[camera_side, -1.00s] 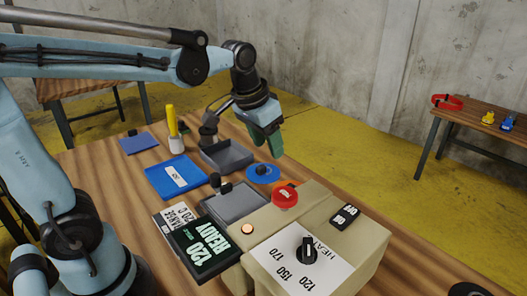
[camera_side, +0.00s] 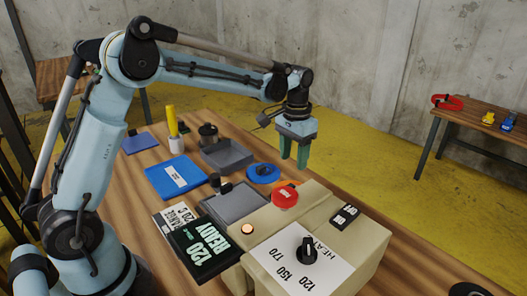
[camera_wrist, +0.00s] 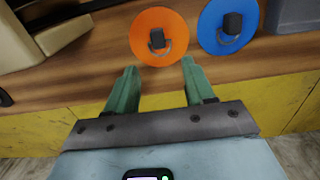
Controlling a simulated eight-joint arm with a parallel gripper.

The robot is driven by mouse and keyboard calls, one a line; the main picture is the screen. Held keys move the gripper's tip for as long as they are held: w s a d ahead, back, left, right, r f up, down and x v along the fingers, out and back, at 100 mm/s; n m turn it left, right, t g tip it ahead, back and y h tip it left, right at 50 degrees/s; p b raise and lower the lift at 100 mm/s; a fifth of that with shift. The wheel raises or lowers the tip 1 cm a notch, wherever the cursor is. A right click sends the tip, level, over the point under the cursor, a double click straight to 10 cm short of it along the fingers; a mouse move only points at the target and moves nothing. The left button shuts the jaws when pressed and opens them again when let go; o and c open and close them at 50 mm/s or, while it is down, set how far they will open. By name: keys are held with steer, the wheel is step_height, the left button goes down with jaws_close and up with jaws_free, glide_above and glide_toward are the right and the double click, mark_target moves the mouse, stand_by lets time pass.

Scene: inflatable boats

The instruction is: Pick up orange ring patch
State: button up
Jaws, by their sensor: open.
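The orange ring patch (camera_wrist: 150,51) is a flat orange disc with a dark block and a grey ring at its middle. It lies on the wooden table, and in the wrist view it sits just beyond my fingertips. In the side view only a sliver of orange (camera_side: 289,184) shows behind the heater box. My gripper (camera_side: 295,167) has green fingers pointing down, above the table's far edge. In the wrist view my gripper (camera_wrist: 160,65) is open and empty, its fingers apart on either side of the patch's lower part.
A blue ring patch (camera_side: 262,173) lies close beside the orange one. The beige heater box (camera_side: 315,240) with a red knob (camera_side: 285,197) stands near the patches. Grey trays (camera_side: 227,155), a blue tray (camera_side: 176,177) and a yellow-handled tool (camera_side: 172,122) stand farther left.

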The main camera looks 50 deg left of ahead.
mark_target(290, 185)
steer(key=shift+s+d+f, duration=0.1)
steer(key=shift+s+f, duration=0.1)
steer(key=shift+f, duration=1.95)
steer(key=shift+s+f, duration=0.15)
steer(key=shift+f, duration=1.95)
jaws_close()
